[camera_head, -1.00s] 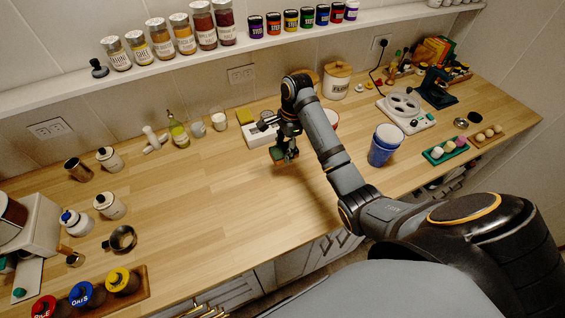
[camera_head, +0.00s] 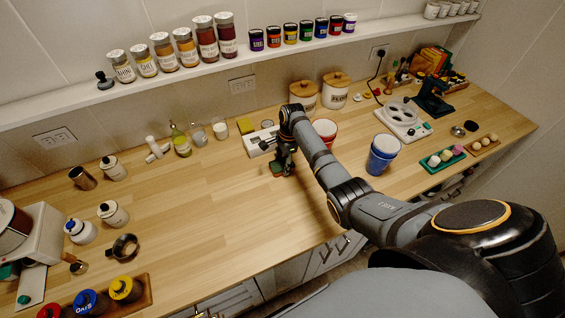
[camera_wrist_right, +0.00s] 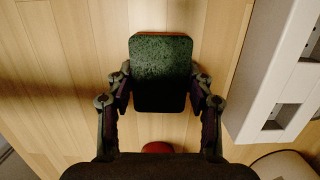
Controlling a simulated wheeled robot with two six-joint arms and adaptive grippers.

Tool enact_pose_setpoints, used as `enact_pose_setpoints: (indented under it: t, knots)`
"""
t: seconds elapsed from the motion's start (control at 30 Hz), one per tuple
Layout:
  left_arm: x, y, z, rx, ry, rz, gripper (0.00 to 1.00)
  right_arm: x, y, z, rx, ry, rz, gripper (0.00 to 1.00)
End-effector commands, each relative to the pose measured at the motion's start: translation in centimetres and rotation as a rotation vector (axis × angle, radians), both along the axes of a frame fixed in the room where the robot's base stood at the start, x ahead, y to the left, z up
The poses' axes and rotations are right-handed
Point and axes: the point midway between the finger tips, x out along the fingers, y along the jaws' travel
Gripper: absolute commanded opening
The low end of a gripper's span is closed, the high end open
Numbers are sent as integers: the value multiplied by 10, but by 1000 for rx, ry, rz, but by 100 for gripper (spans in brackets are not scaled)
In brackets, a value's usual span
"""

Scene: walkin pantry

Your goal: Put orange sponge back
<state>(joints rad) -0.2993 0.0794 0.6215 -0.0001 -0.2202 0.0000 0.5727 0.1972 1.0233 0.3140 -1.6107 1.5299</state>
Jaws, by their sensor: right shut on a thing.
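The orange sponge (camera_wrist_right: 160,75) shows its dark green scouring face in the right wrist view, with a thin orange edge at the top. My right gripper (camera_wrist_right: 160,92) is shut on it, one finger at each side. In the head view the sponge (camera_head: 277,168) is small and partly hidden by my right gripper (camera_head: 284,165). It is low over the counter; I cannot tell whether it touches. A white holder (camera_head: 256,147) with slots stands just behind it; this holder also shows at the right of the wrist view (camera_wrist_right: 262,90). My left gripper is not in view.
A yellow block (camera_head: 245,124) stands behind the holder, and glass bottle (camera_head: 181,143) to its left. The counter (camera_head: 200,205) at front left of the gripper is clear.

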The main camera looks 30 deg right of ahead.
Motion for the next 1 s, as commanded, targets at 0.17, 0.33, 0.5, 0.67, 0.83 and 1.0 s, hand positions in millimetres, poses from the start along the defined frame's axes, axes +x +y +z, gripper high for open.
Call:
enact_pose_setpoints:
  t: [0.17, 0.33, 0.5, 0.67, 0.83, 1.0]
  knots:
    - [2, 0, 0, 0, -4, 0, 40, 0, 0, -3, 0, 0, 0, 60]
    - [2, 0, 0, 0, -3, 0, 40, 0, 0, -2, 0, 0, -1, 76]
    - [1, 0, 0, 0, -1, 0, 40, 0, 0, -2, 0, 0, -1, 76]
    - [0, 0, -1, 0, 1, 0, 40, 1, -1, 3, 0, -2, 0, 76]
    - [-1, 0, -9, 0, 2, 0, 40, 1, -6, 34, -1, -6, -1, 76]
    - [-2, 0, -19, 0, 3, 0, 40, 1, -13, 76, -2, -6, -1, 76]
